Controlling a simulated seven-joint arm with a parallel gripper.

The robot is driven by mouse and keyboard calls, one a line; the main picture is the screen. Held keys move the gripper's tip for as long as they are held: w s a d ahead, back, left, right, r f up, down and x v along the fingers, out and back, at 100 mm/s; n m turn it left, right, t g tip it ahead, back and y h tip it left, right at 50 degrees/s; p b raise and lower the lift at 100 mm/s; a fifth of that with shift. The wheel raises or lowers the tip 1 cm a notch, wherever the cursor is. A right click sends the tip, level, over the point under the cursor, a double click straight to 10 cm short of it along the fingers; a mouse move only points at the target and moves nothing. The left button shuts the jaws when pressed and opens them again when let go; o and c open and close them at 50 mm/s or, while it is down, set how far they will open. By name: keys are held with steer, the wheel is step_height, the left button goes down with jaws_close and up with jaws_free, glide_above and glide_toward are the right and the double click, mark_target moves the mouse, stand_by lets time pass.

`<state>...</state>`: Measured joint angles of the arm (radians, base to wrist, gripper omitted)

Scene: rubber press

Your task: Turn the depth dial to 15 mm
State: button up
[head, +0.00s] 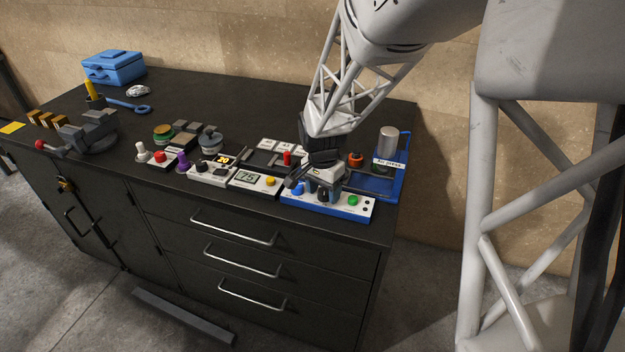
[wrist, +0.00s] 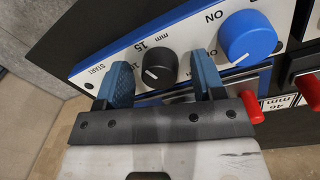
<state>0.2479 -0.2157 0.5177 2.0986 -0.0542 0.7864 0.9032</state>
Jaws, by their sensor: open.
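The black depth dial (wrist: 160,66) sits on the white front panel of a blue-edged press base (head: 330,204). My gripper (head: 318,182) is open over the panel. Its two blue fingers stand on either side of the dial, with gaps visible; contact is not clear.
A blue knob (wrist: 248,38) marked ON is close to one finger, and a green button (head: 353,200) is at the panel's other end. A red-tipped part (wrist: 251,106) is near my gripper.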

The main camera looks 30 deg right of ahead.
mark_target(322, 190)
steer(key=c, duration=0.9)
steer(key=shift+n, duration=0.6)
steer(key=o, duration=0.9)
steer(key=shift+w+a+r, duration=0.1)
steer(key=shift+w+r, duration=0.05)
steer(key=shift+r, duration=3.75)
